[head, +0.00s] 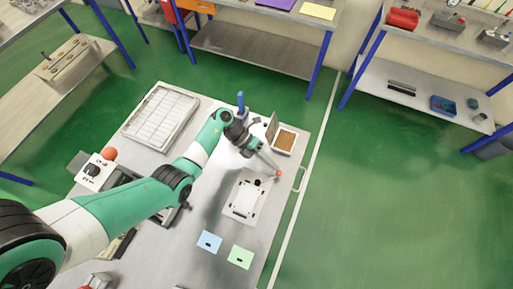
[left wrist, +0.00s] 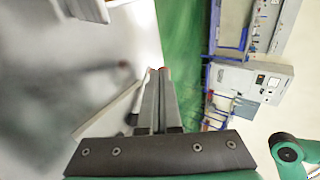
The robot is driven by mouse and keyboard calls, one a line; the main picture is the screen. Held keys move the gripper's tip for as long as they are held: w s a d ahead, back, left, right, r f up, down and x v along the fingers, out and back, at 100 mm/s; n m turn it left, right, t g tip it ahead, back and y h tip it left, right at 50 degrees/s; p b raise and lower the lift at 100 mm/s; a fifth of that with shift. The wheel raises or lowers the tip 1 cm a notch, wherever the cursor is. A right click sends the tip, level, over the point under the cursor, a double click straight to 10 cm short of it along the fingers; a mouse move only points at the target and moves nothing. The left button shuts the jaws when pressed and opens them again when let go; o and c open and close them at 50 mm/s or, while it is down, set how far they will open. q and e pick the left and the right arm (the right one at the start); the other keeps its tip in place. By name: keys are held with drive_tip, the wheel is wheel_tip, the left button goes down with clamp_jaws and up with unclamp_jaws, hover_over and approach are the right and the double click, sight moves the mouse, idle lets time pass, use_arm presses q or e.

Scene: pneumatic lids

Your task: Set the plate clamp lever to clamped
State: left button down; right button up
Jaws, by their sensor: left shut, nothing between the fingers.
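My left gripper (head: 270,166) reaches in from the left and is shut and empty. Its fingertips are right by a small orange-red knob (head: 278,173), which looks like the end of the clamp lever; I cannot tell whether they touch. The white plate (head: 246,201) lies flat on a light fixture just below the gripper, with a small black part at its top edge. In the left wrist view the two grey fingers (left wrist: 160,90) are together, with a bit of red at their tips. The lever's arm is mostly hidden, so its setting is unclear. My right gripper is out of view.
The grey table (head: 190,247) also holds a white gridded tray (head: 160,116), an open box with brown contents (head: 285,141), a blue upright post (head: 240,103), and blue (head: 209,241) and green (head: 240,257) cards. A control box (head: 94,171) stands at the left.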

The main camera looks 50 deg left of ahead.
use_arm(q)
drive_tip(key=shift+w+d+f+m+g, duration=0.1)
drive_tip(key=shift+d+f+m+g, duration=0.05)
drive_tip(key=shift+d+m+g, duration=0.15)
drive_tip(key=shift+d, duration=0.1)
drive_tip(key=shift+d+p, duration=0.6)
drive_tip(key=shift+p, duration=0.15)
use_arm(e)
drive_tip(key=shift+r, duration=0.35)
use_arm(q)
drive_tip(key=shift+d, duration=0.1)
drive_tip(key=p+v, duration=0.1)
drive_tip(key=v, duration=1)
drive_tip(key=shift+a+r+p, duration=0.25)
drive_tip(key=shift+a+p, duration=0.05)
drive_tip(key=shift+p, duration=0.1)
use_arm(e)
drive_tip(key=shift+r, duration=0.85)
